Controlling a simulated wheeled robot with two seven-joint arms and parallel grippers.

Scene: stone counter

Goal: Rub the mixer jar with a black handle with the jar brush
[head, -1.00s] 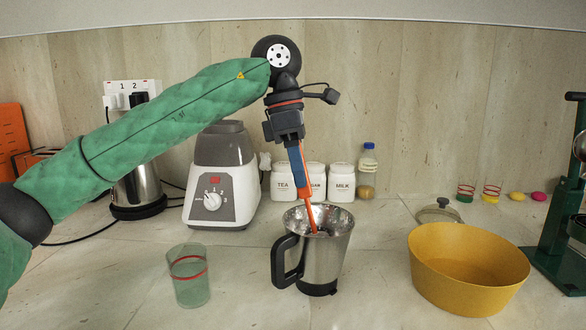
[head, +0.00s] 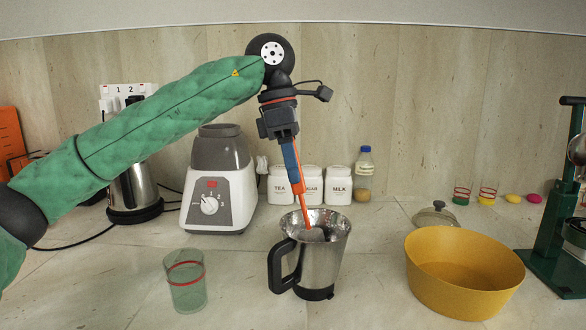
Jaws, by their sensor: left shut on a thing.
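The steel mixer jar (head: 322,262) with a black handle (head: 281,266) stands upright on the counter in the middle of the head view. My left gripper (head: 289,150) is above the jar and shut on the jar brush (head: 299,188). The brush has an orange stem that points down, slightly tilted, into the jar's open mouth. Its dark head (head: 314,234) shows just inside the jar; whether it touches the wall I cannot tell. My right gripper is not in view.
A green glass (head: 186,285) stands to the left of the jar. A yellow bowl (head: 462,290) stands to the right, with a lid (head: 436,215) behind it. The mixer base (head: 220,185), white canisters (head: 338,187) and a bottle (head: 364,175) stand behind. A green machine (head: 562,215) is at far right.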

